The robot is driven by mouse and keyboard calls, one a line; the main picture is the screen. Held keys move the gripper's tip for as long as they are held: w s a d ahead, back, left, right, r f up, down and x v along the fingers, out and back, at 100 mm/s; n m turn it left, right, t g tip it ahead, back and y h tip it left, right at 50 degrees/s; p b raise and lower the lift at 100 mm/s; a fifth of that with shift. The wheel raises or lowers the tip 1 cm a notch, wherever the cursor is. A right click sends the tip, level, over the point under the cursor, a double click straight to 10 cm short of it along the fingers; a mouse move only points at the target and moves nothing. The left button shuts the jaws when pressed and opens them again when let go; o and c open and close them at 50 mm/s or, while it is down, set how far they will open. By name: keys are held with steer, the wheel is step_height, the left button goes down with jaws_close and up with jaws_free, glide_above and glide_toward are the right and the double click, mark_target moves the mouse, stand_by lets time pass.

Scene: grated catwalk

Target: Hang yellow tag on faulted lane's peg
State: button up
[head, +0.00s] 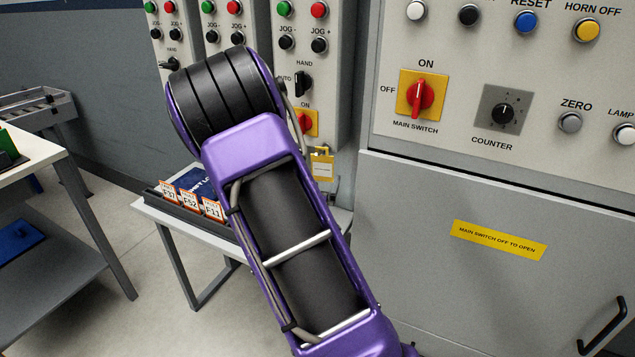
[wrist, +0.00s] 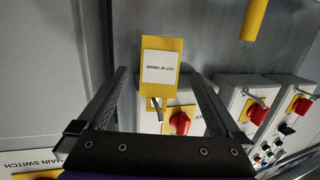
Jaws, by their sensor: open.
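The yellow tag (head: 322,165) with a white label hangs below the red-handled switch of the rightmost narrow lane panel (head: 318,80). In the wrist view, which is upside down, the tag (wrist: 160,66) appears on a small peg (wrist: 156,103) beside that lane's red switch (wrist: 180,122). My gripper (wrist: 160,73) is open, its fingers apart on either side of the tag. I cannot tell how deep the tag lies between them. Pegs also show by the neighbouring red switches (wrist: 251,110). In the head view my arm hides my gripper.
A low table (head: 160,212) holds a dark rack with several orange-edged cards (head: 189,200) and a blue item (head: 200,182). The large grey cabinet (head: 480,290) with the main switch (head: 422,95) stands close on the right. A workbench (head: 30,175) stands at left.

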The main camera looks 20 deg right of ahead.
steer(key=p+v, duration=0.9)
steer(key=v, duration=0.8)
steer(key=shift+s, duration=0.2)
steer(key=shift+a, duration=0.1)
